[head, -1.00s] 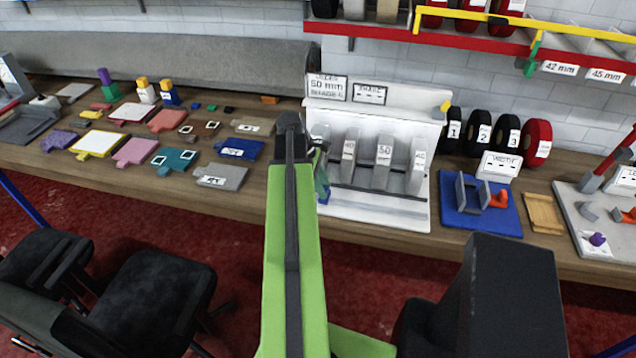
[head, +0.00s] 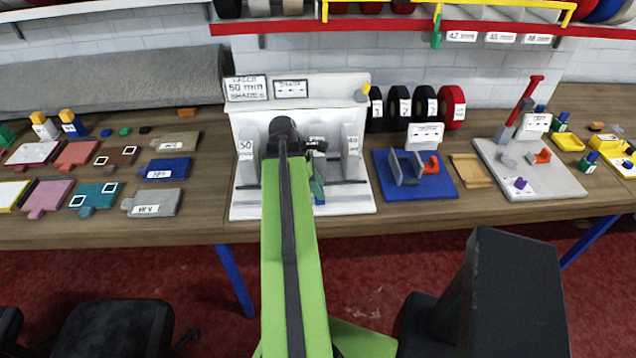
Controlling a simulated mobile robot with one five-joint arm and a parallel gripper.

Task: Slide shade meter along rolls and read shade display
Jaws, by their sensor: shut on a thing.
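The white stand (head: 360,98) holds upright grey rolls on a rail. The left roll (head: 246,172) reads 50, and the right roll (head: 352,165) has a label too small to read surely. The middle roll is mostly hidden behind my arm. The shade display (head: 290,88) on the stand's top left shows dashes under its heading. Beside it a sign (head: 245,89) reads 50 mm. My gripper (head: 318,184) is at the middle of the stand, in front of the rolls and largely hidden by my arm. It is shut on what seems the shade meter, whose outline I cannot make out.
A blue fixture (head: 440,186), a wooden block (head: 467,170) and a grey lever station (head: 560,188) stand to the right. Numbered black rolls (head: 402,106) and a red roll (head: 452,107) are behind. Flat sample cards (head: 165,168) lie left. A red-edged shelf (head: 270,25) hangs above.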

